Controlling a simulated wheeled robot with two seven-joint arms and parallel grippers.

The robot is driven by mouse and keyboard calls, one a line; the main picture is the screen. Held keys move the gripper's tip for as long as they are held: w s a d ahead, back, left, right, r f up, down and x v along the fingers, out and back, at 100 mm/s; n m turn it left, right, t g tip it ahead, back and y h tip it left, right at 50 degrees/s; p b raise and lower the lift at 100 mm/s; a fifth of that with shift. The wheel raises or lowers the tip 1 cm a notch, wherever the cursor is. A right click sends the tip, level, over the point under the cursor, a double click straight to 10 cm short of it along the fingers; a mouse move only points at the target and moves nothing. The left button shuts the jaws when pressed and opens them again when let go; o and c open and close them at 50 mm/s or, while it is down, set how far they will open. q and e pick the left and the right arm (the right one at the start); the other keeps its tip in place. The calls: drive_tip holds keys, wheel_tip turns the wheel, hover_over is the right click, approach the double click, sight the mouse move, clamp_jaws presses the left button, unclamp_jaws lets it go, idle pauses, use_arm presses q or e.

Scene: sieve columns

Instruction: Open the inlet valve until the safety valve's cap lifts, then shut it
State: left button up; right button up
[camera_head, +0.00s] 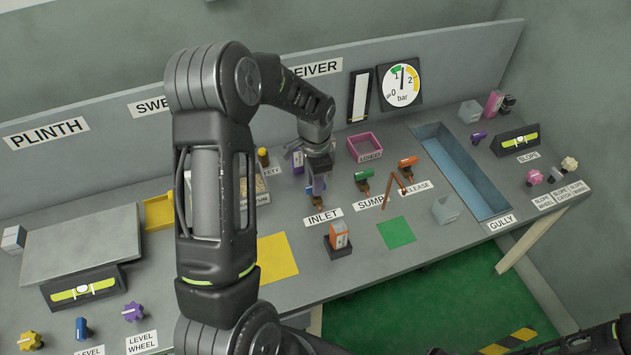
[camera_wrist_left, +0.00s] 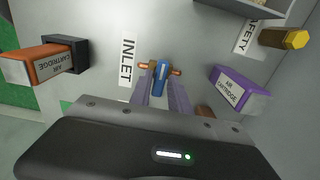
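My left gripper (camera_head: 317,187) reaches down at the inlet valve, above the INLET label. In the left wrist view the valve has a blue handle (camera_wrist_left: 161,77) on a copper pipe, and the gripper's fingers (camera_wrist_left: 163,88) lie on either side of it; I cannot tell whether they press on it. The safety valve's yellow cap (camera_head: 263,156) is behind and left of the gripper; it also shows in the left wrist view (camera_wrist_left: 285,39). Whether the cap is lifted is unclear. The gauge (camera_head: 400,85) needle points near 1 bar. My right gripper is out of view.
An orange air cartridge (camera_head: 339,235) stands in a dark holder before the INLET label. A purple air cartridge (camera_wrist_left: 238,90) is close beside the fingers. The green SUMP valve (camera_head: 364,177) and orange RELEASE valve (camera_head: 408,162) stand to the right. A pink USED box (camera_head: 366,139) is behind them.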

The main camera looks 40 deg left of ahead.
use_arm(q)
drive_tip(key=shift+o, duration=1.3)
wheel_tip(320, 180, up, 8)
drive_tip(key=shift+f, duration=0.1)
